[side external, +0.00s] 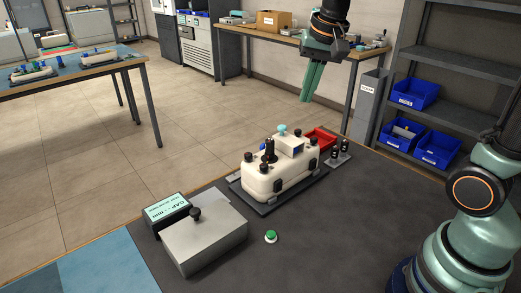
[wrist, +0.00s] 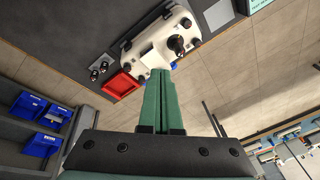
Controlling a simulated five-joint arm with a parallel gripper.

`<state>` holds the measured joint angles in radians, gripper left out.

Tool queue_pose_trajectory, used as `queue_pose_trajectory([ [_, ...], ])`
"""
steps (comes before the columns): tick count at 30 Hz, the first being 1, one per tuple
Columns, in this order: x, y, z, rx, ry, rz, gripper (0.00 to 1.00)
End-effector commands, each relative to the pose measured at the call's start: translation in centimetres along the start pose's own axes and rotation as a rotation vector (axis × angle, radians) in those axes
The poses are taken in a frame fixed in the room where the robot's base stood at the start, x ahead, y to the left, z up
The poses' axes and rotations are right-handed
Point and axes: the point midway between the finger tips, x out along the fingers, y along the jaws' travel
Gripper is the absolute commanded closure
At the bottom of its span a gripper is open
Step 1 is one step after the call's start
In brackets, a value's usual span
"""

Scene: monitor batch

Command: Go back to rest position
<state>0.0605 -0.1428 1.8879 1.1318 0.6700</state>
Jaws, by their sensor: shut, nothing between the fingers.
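My gripper (side external: 311,82) hangs in the air at the upper right of the side view, above and behind the white monitor unit. Its two green fingers are together with nothing between them. The fingers also show in the middle of the wrist view (wrist: 160,88), pointing toward the white unit and overlapping its near edge in the picture. The white monitor unit (side external: 270,178) with black corner knobs sits on a dark plate on the grey table. It also shows at the top of the wrist view (wrist: 150,38).
A grey box with a black knob (side external: 205,240), a labelled case (side external: 165,210) and a green button (side external: 270,237) stand on the table. A red tray (side external: 322,138) lies behind the unit. Blue bins (side external: 415,93) fill a shelf at right.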

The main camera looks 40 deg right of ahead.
Motion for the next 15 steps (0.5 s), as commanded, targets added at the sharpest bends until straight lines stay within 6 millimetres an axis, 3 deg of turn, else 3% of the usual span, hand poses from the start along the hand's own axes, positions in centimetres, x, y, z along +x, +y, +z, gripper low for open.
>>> queue_pose_trajectory([
  [3, -0.7, 1.4, 2.7, -0.189, 0.051, -0.040, 1.00],
  [9, -0.3, 3.6, 6.7, -0.491, 0.138, -0.082, 1.00],
  [15, 0.6, 5.0, 8.9, -0.678, 0.199, -0.097, 1.00],
])
